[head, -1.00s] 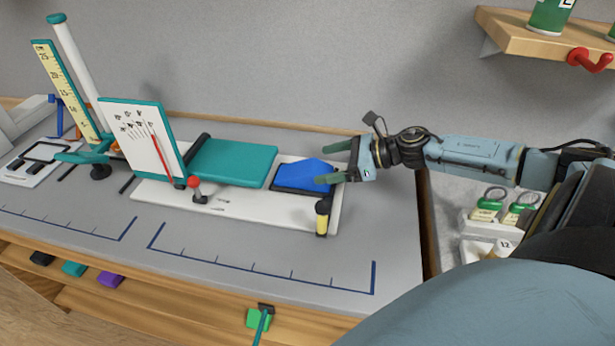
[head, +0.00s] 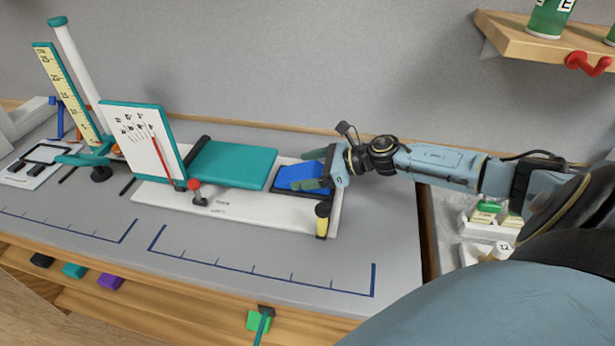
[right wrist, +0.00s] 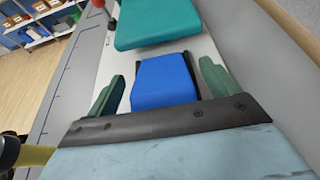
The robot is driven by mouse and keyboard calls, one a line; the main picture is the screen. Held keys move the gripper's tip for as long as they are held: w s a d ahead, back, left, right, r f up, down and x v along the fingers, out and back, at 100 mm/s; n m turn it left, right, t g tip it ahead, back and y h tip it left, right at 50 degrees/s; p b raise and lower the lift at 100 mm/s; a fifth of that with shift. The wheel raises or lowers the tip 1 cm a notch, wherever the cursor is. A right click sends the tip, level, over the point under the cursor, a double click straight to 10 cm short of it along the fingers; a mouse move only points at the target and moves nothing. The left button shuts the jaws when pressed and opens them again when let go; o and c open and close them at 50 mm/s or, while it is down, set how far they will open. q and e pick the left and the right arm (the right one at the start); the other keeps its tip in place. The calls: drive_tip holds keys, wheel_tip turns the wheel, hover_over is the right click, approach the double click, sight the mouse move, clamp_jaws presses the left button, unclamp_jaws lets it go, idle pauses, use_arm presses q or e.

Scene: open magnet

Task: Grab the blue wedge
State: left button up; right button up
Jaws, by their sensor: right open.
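The blue wedge (head: 304,177) lies in a dark holder on the right end of a white base plate (head: 250,211), beside a teal block (head: 234,164). My right gripper (head: 317,168) is open at the wedge's right end. In the right wrist view the blue wedge (right wrist: 163,82) sits between the two green fingers of the gripper (right wrist: 162,85), with a gap on each side. The wedge's near end is hidden by the gripper's dark palm edge. My left gripper is not in view.
A yellow and black post (head: 322,220) stands at the plate's front right corner. A red-knobbed lever (head: 194,190) and a dial board (head: 143,142) stand to the left. A shelf (head: 540,45) hangs at upper right. The grey bench front (head: 260,265) is clear.

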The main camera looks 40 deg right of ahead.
drive_tip(key=c, duration=1.1)
drive_tip(key=shift+o, duration=0.2)
drive_tip(key=shift+r, duration=0.15)
